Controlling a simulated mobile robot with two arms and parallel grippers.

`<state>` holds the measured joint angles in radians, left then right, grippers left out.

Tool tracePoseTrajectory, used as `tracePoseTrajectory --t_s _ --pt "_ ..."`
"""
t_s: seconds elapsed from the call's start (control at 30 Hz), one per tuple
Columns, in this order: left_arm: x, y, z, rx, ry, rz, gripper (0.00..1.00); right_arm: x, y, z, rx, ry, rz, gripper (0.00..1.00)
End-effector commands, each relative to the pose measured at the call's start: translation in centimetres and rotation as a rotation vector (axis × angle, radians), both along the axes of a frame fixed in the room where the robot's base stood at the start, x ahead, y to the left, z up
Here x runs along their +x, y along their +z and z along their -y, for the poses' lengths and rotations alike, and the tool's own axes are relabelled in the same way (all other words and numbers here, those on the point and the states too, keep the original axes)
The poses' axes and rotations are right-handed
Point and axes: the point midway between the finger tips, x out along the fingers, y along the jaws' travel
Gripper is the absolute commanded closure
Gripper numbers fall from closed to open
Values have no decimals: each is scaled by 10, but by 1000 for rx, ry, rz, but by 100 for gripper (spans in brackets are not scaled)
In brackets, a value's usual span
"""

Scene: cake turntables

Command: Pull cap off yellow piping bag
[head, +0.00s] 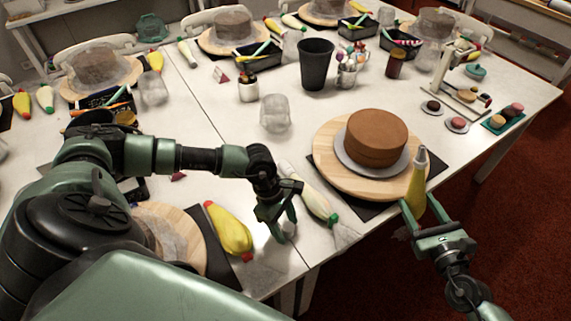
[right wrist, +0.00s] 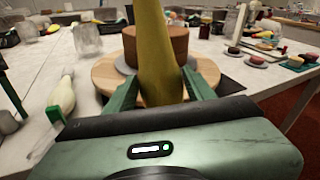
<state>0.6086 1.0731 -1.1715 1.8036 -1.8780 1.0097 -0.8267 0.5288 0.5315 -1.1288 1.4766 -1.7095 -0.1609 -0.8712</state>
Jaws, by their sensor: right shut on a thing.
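A yellow piping bag (head: 416,188) stands upright in my right gripper (head: 428,222), with its pale, narrow tip pointing up. I cannot tell whether that pale tip is a cap or a bare nozzle. In the right wrist view the yellow bag (right wrist: 158,60) rises between the two green fingers, and its top is out of frame. My right gripper is shut on it, in front of the brown cake. My left gripper (head: 277,222) points down over the table, well left of the held bag. Its fingers are apart and nothing shows between them.
A brown cake (head: 377,138) sits on a wooden turntable (head: 333,172). A white piping bag (head: 308,192) with a green end lies beside my left gripper. Another yellow bag (head: 229,232) with red ends lies left. A black cup (head: 315,65) stands behind.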

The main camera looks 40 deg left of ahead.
Motion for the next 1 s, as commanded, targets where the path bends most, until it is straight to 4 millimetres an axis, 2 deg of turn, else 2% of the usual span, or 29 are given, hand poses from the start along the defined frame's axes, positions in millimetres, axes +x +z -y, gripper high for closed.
tracePoseTrajectory --t_s 0.27,0.8,1.0 --pt "0 7 0 0 0 0 47 1 6 0 2 0 2 59" --pt "0 50 0 0 1 0 47 0 33 0 2 0 2 59" --pt "0 61 0 0 1 0 47 0 39 0 2 0 2 59"
